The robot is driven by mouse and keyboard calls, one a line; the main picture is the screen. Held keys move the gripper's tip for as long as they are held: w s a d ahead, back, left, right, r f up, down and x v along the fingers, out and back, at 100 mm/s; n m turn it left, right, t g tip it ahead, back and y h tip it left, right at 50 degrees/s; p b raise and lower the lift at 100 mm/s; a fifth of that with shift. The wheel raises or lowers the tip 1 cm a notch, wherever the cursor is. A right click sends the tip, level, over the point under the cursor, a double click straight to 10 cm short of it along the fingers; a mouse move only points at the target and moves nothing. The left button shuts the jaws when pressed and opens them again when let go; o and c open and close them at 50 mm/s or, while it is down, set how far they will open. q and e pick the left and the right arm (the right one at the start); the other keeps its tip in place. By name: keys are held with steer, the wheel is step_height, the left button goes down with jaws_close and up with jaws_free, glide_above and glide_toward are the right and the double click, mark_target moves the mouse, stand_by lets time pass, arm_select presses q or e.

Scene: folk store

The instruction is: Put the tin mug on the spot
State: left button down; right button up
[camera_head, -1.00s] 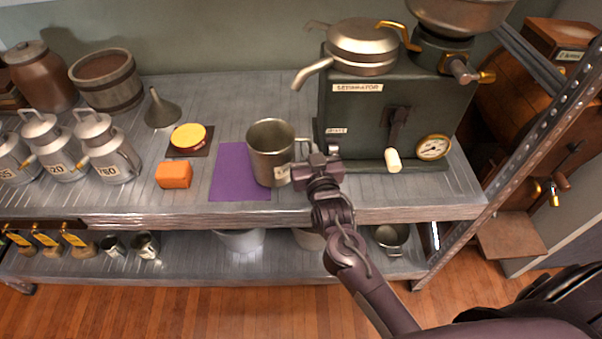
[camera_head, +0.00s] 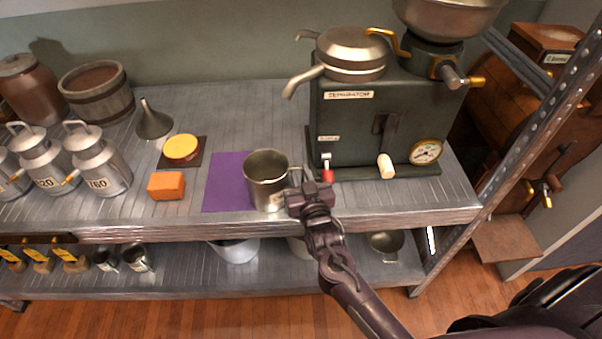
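The tin mug (camera_head: 265,182) is a grey metal cup, upright, with its handle on the right. It stands at or just above the right part of the purple mat (camera_head: 223,183) on the upper shelf; it hides the mat's right edge, so I cannot tell how fully it is over the mat or whether it touches. My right gripper (camera_head: 301,194) is at the mug's handle, to the right of the mug, and appears shut on it; the fingertips are partly hidden. My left gripper is not in view.
An orange block (camera_head: 166,186) and a yellow-topped round item (camera_head: 182,148) are left of the mat. A funnel (camera_head: 153,121) and milk cans (camera_head: 103,165) stand farther left. The dark separator (camera_head: 350,125) with a red-tipped lever (camera_head: 327,175) is behind right. The shelf's front edge is close.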

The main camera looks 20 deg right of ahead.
steer(key=shift+o, duration=0.7)
steer(key=shift+r, duration=0.1)
